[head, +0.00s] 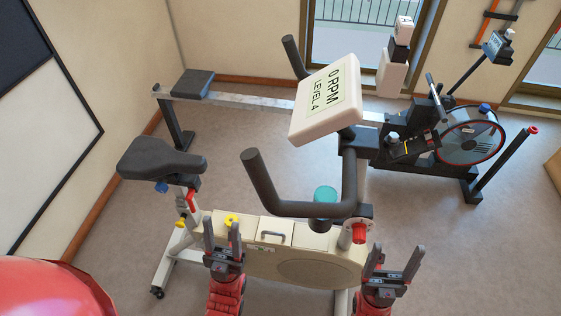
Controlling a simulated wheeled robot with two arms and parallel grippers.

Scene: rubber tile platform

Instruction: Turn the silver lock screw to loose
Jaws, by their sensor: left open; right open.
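I cannot make out a silver lock screw in the head view. The cream exercise bike (205,228) stands in front of me, with a black saddle (160,158), a yellow knob (231,218) on its body, a blue knob (161,187) under the saddle and a red knob (359,232) below the handlebar. My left gripper (222,226) is open and empty, fingers up, just in front of the bike body near the yellow knob. My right gripper (397,252) is open and empty, to the right of and slightly below the red knob.
The bike's dark handlebar (265,190) and tilted display (328,98), reading 0 RPM and LEVEL 4, rise above my grippers. A teal-topped bottle (325,195) sits on the bike. A rowing machine (470,135) stands behind. Open floor (450,265) lies at right.

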